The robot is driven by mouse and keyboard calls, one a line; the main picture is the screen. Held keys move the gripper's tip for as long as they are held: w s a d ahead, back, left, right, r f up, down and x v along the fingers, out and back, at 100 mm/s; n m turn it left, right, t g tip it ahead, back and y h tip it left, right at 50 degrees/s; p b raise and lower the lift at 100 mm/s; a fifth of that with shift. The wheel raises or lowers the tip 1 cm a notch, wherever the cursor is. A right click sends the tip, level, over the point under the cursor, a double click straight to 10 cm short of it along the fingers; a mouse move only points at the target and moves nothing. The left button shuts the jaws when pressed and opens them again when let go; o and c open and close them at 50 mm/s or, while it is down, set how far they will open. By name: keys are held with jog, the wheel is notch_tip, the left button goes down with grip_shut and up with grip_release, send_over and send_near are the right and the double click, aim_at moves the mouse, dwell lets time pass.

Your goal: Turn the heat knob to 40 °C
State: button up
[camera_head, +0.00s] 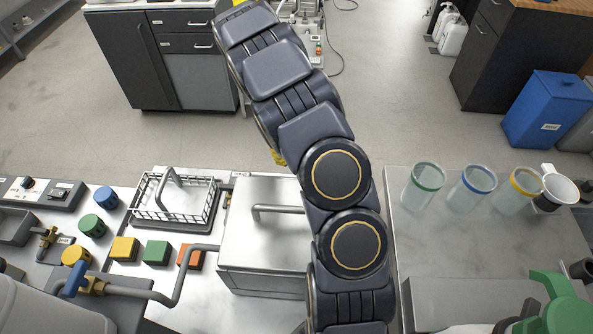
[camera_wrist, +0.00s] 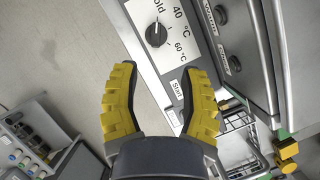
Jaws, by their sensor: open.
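The heat knob (camera_wrist: 156,35) is a small black dial on a white label plate in the wrist view. The plate reads "old" (cut off), "40 °C" and "60 °C". A pale mark on the knob seems to point up the picture, near the "old" text; its exact setting is hard to tell. My gripper (camera_wrist: 161,78) has two yellow, dark-padded fingers spread wide with nothing between them. The knob is beyond the fingertips, above the gap, and apart from them. In the head view my arm crosses the middle, and the knob cannot be made out.
In the wrist view, a "Start" label (camera_wrist: 176,89) lies below the knob plate. Two dark knobs (camera_wrist: 231,64) are on the metal panel to the right. In the head view, a lidded metal box (camera_head: 245,245), wire basket (camera_head: 175,205) and glass beakers (camera_head: 421,190) stand on the counters.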

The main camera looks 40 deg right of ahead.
jog(key=shift+w+d+f, duration=0.15)
jog(key=shift+f, duration=0.45)
jog(key=shift+w+d+f, duration=0.1)
jog(key=shift+d+f, duration=0.05)
jog(key=shift+f, duration=0.45)
jog(key=x, duration=0.7)
jog(key=shift+s+f, duration=0.1)
jog(key=shift+f, duration=0.05)
grip_shut()
